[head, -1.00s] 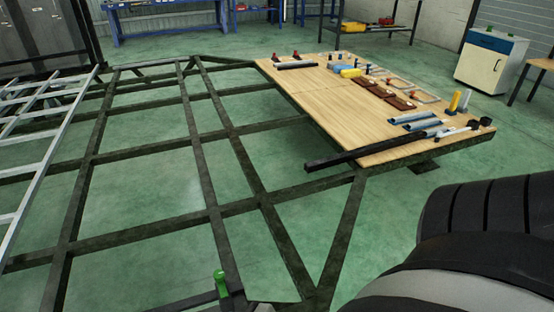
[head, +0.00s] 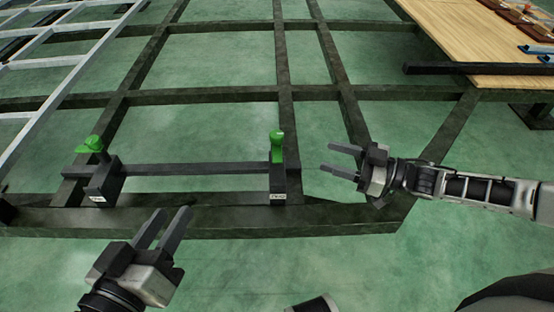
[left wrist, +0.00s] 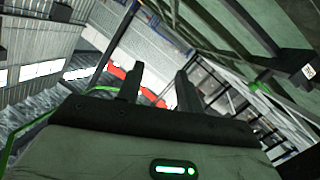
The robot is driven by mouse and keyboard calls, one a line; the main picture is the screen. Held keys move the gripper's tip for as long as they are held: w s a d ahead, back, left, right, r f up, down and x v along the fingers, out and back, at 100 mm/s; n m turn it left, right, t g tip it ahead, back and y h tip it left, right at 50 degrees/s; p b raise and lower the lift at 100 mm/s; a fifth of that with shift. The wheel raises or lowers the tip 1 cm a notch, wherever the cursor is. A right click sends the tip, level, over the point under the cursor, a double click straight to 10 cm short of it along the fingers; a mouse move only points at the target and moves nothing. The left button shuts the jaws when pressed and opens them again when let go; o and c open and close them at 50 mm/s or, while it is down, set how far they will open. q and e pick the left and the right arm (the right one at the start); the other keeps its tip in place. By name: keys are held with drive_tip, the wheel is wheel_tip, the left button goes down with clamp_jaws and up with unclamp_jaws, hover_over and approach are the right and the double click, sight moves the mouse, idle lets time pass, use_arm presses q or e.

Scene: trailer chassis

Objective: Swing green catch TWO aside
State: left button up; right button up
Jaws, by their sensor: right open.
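Two green catches stand on dark posts joined by a dark bar at the near edge of the frame. The left green catch (head: 90,144) has its head turned sideways. The right green catch (head: 277,146) stands upright. Each post has a small white label, too small to read surely, so I cannot tell which is TWO. My left gripper (head: 173,212) is open and empty, nearer than the bar and between the posts; its two fingers also show apart in the left wrist view (left wrist: 157,85). My right gripper (head: 328,157) is open and empty, right of the right catch and apart from it.
The dark trailer frame (head: 190,98) spans the view, with green floor showing between its beams. A pale metal ladder-like frame (head: 62,75) lies at the left. A wooden board (head: 460,35) with parts is at the upper right, with a dark bar (head: 470,69) by its edge.

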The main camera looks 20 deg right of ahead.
drive_tip(key=d, duration=0.2)
drive_tip(key=b, duration=0.2)
approach(277, 133)
drive_tip(key=x, duration=0.5)
drive_tip(key=b+x, duration=0.1)
drive_tip(key=x, duration=0.1)
drive_tip(key=f+b+x, duration=0.1)
drive_tip(key=x, duration=0.1)
drive_tip(key=shift+a, duration=0.2)
use_arm(q)
drive_tip(key=r+t, duration=0.1)
drive_tip(key=w+r+m+t+h, duration=0.1)
drive_tip(key=r, duration=0.1)
drive_tip(key=w+r+m+t, duration=0.1)
drive_tip(key=shift+a+r+t+h, duration=0.15)
drive_tip(key=shift+r+t+h, duration=0.15)
drive_tip(key=shift+h, duration=0.1)
use_arm(e)
drive_tip(key=shift+w+a, duration=0.25)
drive_tip(key=shift+c, duration=0.3)
drive_tip(key=shift+r, duration=0.1)
drive_tip(key=c, duration=0.9)
